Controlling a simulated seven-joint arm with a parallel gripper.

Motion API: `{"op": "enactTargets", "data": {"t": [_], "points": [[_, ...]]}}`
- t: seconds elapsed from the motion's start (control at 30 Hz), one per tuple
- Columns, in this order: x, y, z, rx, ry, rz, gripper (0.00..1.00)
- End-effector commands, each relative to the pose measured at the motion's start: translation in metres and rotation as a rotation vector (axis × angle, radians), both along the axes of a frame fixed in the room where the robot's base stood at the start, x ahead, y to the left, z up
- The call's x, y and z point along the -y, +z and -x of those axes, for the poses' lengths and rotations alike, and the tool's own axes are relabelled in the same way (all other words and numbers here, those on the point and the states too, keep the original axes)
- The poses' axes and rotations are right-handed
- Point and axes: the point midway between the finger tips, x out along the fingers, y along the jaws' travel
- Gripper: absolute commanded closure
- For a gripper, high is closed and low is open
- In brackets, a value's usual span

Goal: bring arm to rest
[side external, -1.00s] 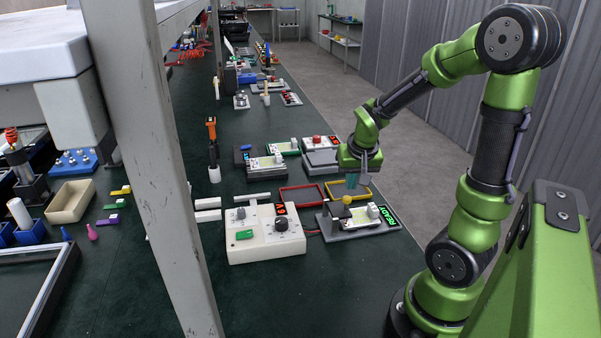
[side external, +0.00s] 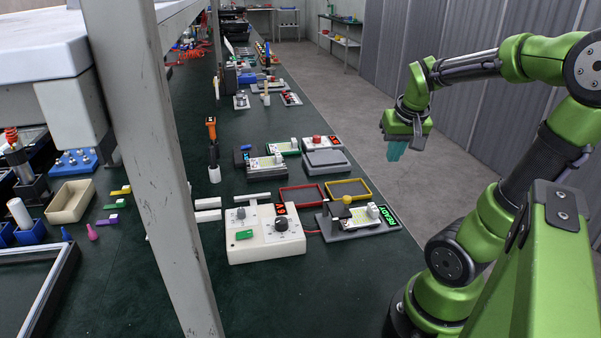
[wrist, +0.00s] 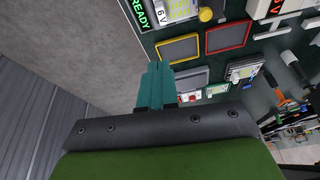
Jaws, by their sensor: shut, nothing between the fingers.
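My gripper (side external: 394,150) hangs above the floor, past the right edge of the bench, with its teal fingers together and nothing between them. In the wrist view the teal fingers (wrist: 158,78) also meet, over the line between the bare floor and the bench. My green arm is raised, clear of everything on the bench.
The dark green bench (side external: 300,310) holds a white 6 V supply box (side external: 265,240), a grey fixture with a READY display (side external: 386,215), a yellow-rimmed tray (side external: 370,186) and a red-rimmed tray (side external: 301,204). A grey post (side external: 165,180) stands at left. Clear floor (side external: 345,90) lies right of the bench.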

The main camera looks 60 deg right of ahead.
Motion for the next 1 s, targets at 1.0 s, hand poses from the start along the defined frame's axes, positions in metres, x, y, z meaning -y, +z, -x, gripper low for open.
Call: {"op": "enactTargets", "data": {"t": [1.0], "points": [[-0.243, 0.031, -0.052, 0.34, 0.534, -0.185, 1.0]]}}
